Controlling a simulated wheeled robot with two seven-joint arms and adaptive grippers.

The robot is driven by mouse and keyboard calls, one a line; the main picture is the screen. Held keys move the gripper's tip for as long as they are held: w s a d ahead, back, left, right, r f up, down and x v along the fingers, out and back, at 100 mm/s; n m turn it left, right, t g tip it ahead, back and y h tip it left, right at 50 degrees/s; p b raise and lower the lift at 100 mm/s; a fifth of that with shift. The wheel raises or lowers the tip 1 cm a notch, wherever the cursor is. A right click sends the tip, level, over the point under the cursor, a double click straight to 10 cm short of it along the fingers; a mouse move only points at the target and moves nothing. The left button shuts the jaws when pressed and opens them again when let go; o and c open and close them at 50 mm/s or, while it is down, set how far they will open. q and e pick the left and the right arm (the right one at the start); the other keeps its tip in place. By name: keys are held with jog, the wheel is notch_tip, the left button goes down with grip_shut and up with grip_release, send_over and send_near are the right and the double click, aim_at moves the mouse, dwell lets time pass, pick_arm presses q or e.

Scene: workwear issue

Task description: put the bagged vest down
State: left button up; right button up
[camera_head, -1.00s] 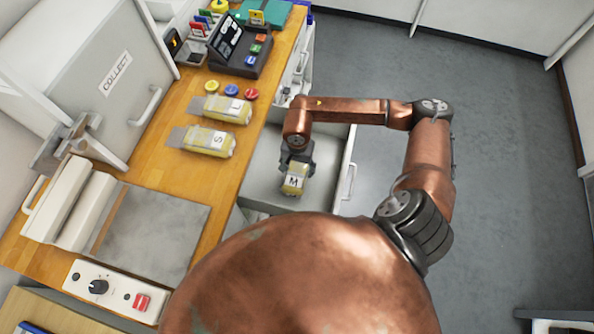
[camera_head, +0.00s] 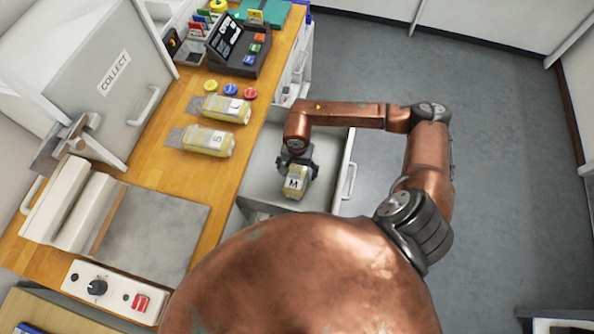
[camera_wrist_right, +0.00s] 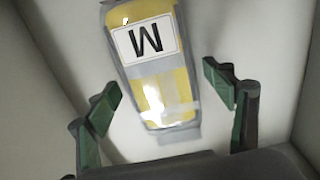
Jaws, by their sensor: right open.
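The bagged vest (camera_head: 293,186) is a yellow and silver packet with a white label marked M. It lies in the open drawer (camera_head: 257,181) below the counter. In the right wrist view the bagged vest (camera_wrist_right: 153,70) rests on the drawer's pale bottom, seen at an angle. My right gripper (camera_head: 297,171) is over the drawer at the vest's upper end. In the wrist view its two green-padded fingers (camera_wrist_right: 170,100) are spread wide, one to each side of the vest's near end, and neither touches it. My left gripper is not in view.
Two bagged vests lie on the wooden counter (camera_head: 180,175), one labelled L (camera_head: 227,108) and one labelled S (camera_head: 208,140). Coloured buttons (camera_head: 231,90) and a terminal (camera_head: 238,45) stand behind them. The drawer walls are close around my right gripper. Open floor (camera_head: 480,130) lies to the right.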

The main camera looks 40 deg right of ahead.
aim_at(297, 171)
jog(key=shift+r, duration=0.15)
notch_tip(297, 171, up, 12)
jog(key=shift+p, duration=0.4)
jog(key=shift+c, duration=0.6)
dwell(1.5)
